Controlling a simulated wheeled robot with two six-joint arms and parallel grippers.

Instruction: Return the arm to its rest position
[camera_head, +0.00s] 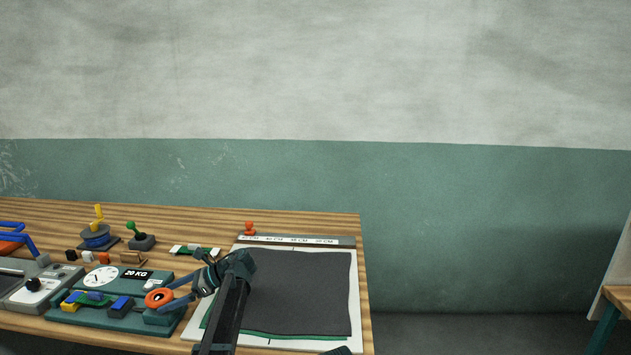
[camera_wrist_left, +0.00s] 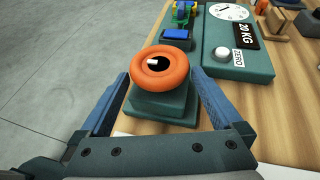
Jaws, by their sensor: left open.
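My left arm comes up from the bottom edge in the head view. Its gripper (camera_head: 167,299) points left towards an orange ring-shaped knob (camera_head: 158,298) on a teal block. In the left wrist view the open fingers (camera_wrist_left: 160,78) stand on either side of the orange knob (camera_wrist_left: 146,82) and its teal block (camera_wrist_left: 160,106). The knob has a dark centre, and gaps show between it and the fingers. I cannot tell whether the fingers touch the block.
A dark sheet (camera_head: 295,290) lies on a white board, right of my left arm. A scale (camera_head: 102,277) marked 20 KG is beside the knob. The table's right edge is clear.

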